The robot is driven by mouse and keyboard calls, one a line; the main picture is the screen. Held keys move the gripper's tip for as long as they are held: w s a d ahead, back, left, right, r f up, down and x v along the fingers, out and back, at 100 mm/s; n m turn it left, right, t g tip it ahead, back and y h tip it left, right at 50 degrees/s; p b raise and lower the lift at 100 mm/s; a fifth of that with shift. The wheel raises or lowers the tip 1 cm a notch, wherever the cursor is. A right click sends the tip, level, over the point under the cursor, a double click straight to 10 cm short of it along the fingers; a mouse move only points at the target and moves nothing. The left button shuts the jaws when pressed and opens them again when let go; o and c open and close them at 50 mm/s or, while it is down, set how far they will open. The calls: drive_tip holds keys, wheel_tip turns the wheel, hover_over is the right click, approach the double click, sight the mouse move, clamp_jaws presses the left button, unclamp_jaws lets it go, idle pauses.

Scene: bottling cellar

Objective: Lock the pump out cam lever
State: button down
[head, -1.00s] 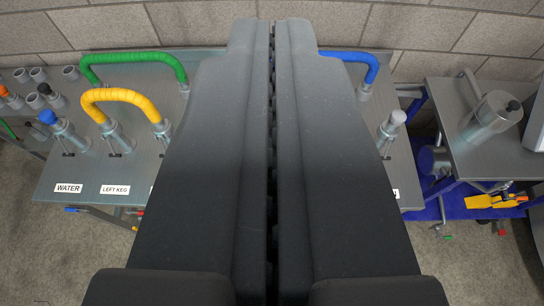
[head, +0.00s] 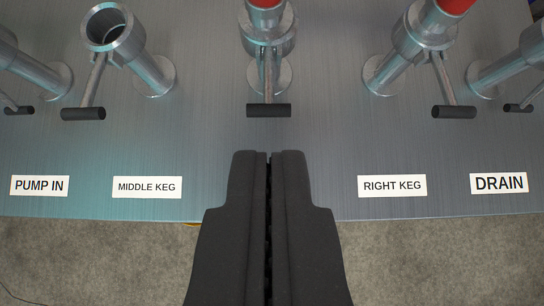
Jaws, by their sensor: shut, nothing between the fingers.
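A metal port (head: 268,35) stands in the middle of the panel, with something red (head: 265,3) in its top, cut off by the frame edge. Its cam lever hangs down the front and ends in a black handle (head: 269,110). The label below this port is hidden by my gripper; it sits between the ports marked middle keg and right keg, so I cannot read whether it is pump out. My gripper (head: 270,154) is shut and empty, its tips just below the handle in the picture and apart from it.
To the left are the open middle keg port (head: 126,40) and the pump in port (head: 35,70). To the right are the right keg port (head: 412,45), also with red in its top, and the drain port (head: 505,68). The panel's front edge is bare between labels.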

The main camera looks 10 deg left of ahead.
drive_tip(key=p, duration=0.1)
hover_over(270, 93)
drive_tip(key=s, duration=0.3)
wheel_tip(270, 93, down, 7)
drive_tip(key=f, duration=0.2)
drive_tip(key=shift+d+f+p, duration=0.3)
drive_tip(key=shift+d+f, duration=0.1)
drive_tip(key=shift+f, duration=0.6)
drive_tip(key=shift+f, duration=0.1)
